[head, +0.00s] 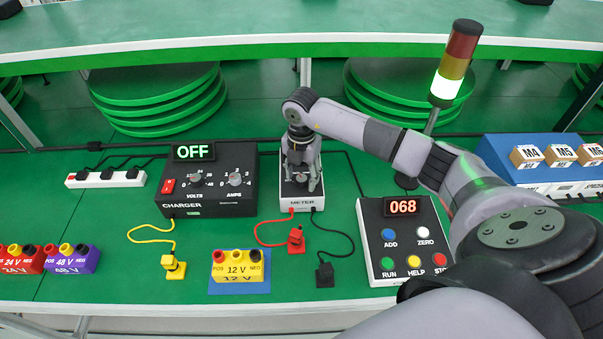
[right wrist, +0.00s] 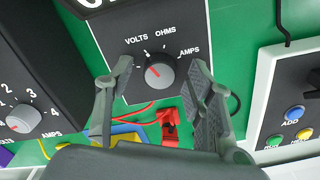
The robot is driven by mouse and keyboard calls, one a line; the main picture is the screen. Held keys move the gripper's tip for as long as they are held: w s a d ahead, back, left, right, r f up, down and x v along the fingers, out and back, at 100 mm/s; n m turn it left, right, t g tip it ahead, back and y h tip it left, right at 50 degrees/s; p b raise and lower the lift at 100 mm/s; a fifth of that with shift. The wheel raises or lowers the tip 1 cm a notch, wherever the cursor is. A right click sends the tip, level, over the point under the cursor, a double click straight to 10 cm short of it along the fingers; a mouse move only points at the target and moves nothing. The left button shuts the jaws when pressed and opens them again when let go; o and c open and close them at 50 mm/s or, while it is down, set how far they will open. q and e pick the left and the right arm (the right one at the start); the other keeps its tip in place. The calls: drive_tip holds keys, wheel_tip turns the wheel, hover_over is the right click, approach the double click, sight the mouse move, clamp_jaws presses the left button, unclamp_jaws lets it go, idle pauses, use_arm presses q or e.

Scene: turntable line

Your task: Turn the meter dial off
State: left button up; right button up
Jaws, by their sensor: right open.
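The meter (head: 290,203) is a small box with a white front edge on the green bench in the head view. In the right wrist view, its round dark dial (right wrist: 160,72) has a red pointer mark; VOLTS, OHMS and AMPS labels show around it. I cannot tell which setting it points to, and no OFF label is visible on the meter. My right gripper (head: 302,178) is above the meter, pointing down. Its open fingers (right wrist: 160,73) appear on either side of the dial in the wrist view; contact is unclear. My left gripper is out of view.
The charger (head: 210,190), with an OFF display, stands left of the meter. The control panel (head: 372,245) reading 068 stands right. Red (head: 296,240) and black (head: 325,275) clips and a yellow 12 V battery (head: 238,267) lie in front. A signal lamp (head: 455,62) rises behind my arm.

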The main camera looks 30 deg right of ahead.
drive_tip(key=c, duration=1.2)
drive_tip(key=shift+o, duration=0.2)
drive_tip(key=n+b, duration=0.3)
drive_tip(key=n, duration=0.2)
drive_tip(key=shift+n+b, duration=1.25)
drive_tip(key=shift+n, duration=1.15)
drive_tip(key=shift+r, duration=0.1)
drive_tip(key=o, duration=1.2)
drive_tip(key=shift+c, duration=0.2)
